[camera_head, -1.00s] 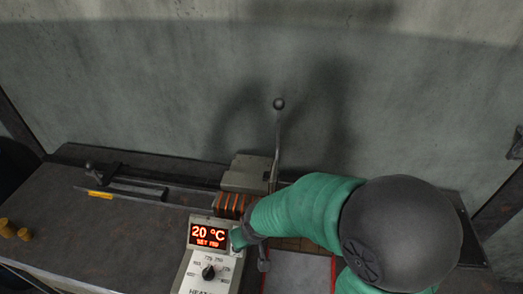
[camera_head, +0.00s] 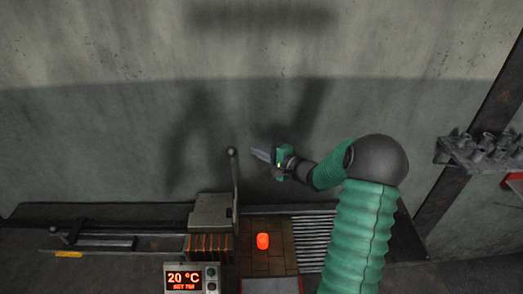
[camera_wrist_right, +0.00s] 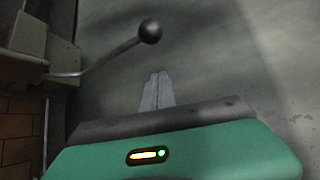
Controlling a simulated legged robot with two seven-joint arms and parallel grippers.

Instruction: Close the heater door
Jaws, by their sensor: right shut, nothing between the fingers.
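The heater is a grey block (camera_head: 212,210) with copper-coloured coils (camera_head: 207,246) below it. A thin upright lever with a dark ball knob (camera_head: 231,152) rises at its right side; which part is the door panel is hard to tell. My right gripper (camera_head: 255,154) is raised, shut and empty, its tips pointing left, just right of the knob in the picture. In the right wrist view, the closed fingers (camera_wrist_right: 157,90) appear beside the lever, with the knob (camera_wrist_right: 150,31) beyond their tips and a visible gap between. My left gripper is out of view.
A glowing orange piece (camera_head: 263,241) sits on the brick floor (camera_head: 266,263) right of the coils. A control box reading 20 °C (camera_head: 185,279) stands in front. A ribbed rack (camera_head: 313,243) lies to the right. A wall shelf (camera_head: 487,150) holds metal parts.

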